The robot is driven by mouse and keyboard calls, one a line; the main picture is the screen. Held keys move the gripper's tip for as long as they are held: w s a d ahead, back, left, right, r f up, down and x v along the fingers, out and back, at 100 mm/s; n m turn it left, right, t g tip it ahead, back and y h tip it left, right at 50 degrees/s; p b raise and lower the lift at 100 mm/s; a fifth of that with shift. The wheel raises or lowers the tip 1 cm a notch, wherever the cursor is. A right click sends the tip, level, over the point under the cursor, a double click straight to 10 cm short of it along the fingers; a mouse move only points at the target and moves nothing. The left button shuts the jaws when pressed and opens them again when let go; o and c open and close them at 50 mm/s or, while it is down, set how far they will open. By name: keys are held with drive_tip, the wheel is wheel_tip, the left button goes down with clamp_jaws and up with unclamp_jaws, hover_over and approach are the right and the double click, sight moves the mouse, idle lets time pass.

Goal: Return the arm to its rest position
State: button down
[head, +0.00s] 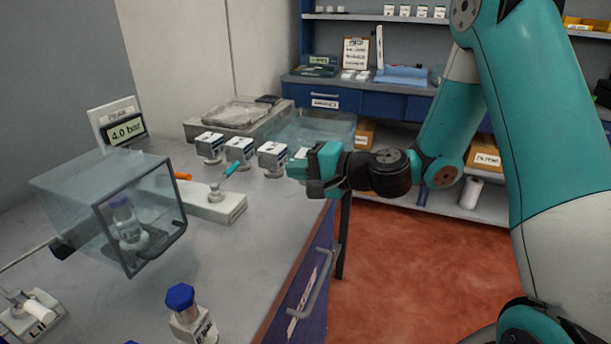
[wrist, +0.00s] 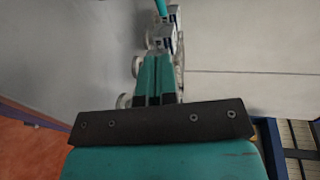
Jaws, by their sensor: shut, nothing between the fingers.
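My arm reaches in from the right in the head view, its teal and dark links bent over the floor beside the bench. My gripper (head: 298,169) is at the bench's right edge, pointing left, in front of a row of small white-and-dark units. In the wrist view my gripper (wrist: 157,66) shows two teal fingers side by side, closed together with nothing between them. The row of units (head: 239,153) stands beyond the fingertips; the rightmost one is partly hidden by the gripper. I cannot tell the exact gap between the fingers and that unit.
Another blue-capped bottle (head: 188,318) is near the front. A white block with a teal-handled valve (head: 218,200) sits mid-bench. A clear bin (head: 315,130) is behind. Red floor (head: 410,270) is open.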

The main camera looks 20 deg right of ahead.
drive_tip(key=s+a+r+n+g+p, duration=0.25)
drive_tip(key=s+a+n+g, duration=0.2)
drive_tip(key=s, duration=0.25)
drive_tip(key=s+a+r+n+g+p, duration=0.1)
drive_tip(key=s+a+r+n+g, duration=0.35)
drive_tip(key=s+n, duration=0.2)
drive_tip(key=s+d+r+n+g+h+p, duration=0.2)
drive_tip(key=s+n+h, duration=0.3)
drive_tip(key=s, duration=0.9)
drive_tip(key=shift+d+r+n+g+h, duration=0.4)
drive_tip(key=shift+d+r+h, duration=0.1)
drive_tip(key=shift+d+h, duration=0.15)
drive_tip(key=shift+w+a, duration=0.1)
idle(3.7)
